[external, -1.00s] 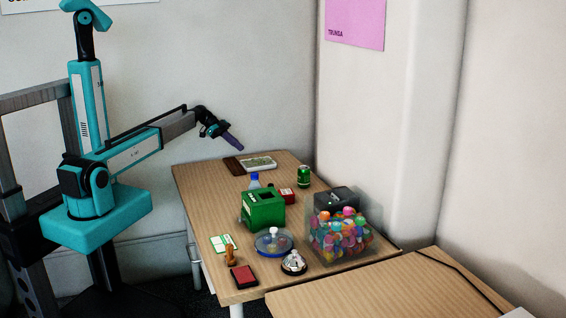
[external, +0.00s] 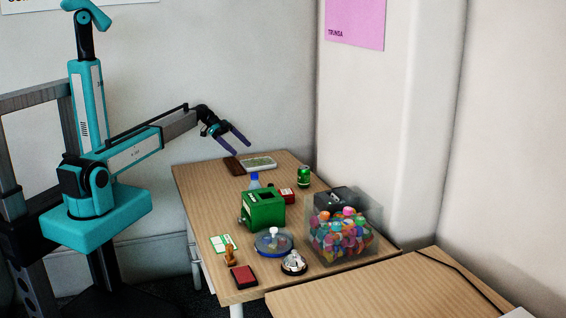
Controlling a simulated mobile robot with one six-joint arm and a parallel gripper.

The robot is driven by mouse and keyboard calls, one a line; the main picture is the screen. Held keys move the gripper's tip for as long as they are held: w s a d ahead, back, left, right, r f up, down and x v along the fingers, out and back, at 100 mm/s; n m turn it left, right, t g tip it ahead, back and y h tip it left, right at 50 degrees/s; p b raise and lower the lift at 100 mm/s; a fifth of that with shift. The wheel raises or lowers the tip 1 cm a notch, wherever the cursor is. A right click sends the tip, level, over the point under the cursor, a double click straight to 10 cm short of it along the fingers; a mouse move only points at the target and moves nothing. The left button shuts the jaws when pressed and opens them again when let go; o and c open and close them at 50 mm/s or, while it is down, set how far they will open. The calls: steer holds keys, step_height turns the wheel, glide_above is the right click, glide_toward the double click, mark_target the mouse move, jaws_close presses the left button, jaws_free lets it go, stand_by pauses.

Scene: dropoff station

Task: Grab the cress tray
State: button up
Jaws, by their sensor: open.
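The cress tray appears to be the shallow pale tray with a greenish top (external: 260,163) at the far end of the wooden table, though it is small in the external view. My gripper (external: 242,148) is open and empty, its two purple fingers spread apart above the far left part of the table. The fingertips show just above and left of the tray in the picture; I cannot tell the height gap. A dark brown flat object (external: 234,167) lies at the tray's left.
A green box (external: 264,212), a blue-capped bottle (external: 254,181), a red box (external: 288,195) and a green can (external: 304,177) stand nearer. A clear bin of colourful capsules (external: 341,238) is at the right. A bell (external: 293,263) and red pad (external: 244,277) lie in front.

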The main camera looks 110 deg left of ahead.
steer(key=shift+w+r+g, duration=0.15)
steer(key=shift+w+g, duration=0.15)
steer(key=shift+w, duration=0.2)
steer(key=w+n+g+p, duration=0.1)
steer(key=w+r+n+g+p, duration=0.1)
steer(key=w+g, duration=0.1)
steer(key=w+n+g+h, duration=0.1)
steer(key=w, duration=0.1)
steer(key=shift+r+n+g+p, duration=0.35)
steer(key=shift+n+g+p, duration=0.05)
steer(key=w+r+n+g+y+p, duration=0.1)
steer(key=w+r+n+g+p, duration=0.1)
steer(key=w+r+n+g, duration=0.2)
step_height(320, 180, up, 2)
steer(key=shift+a+r+n+g, duration=0.15)
steer(key=shift+a+n+g, duration=0.1)
steer(key=shift+n+g, duration=0.35)
steer(key=p, duration=0.1)
glide_above(258, 163)
steer(key=shift+f, duration=4.3)
steer(key=shift+f, duration=0.1)
steer(key=shift+d+f+p, duration=0.1)
steer(key=shift+f+p, duration=0.7)
steer(key=shift+f, duration=1.75)
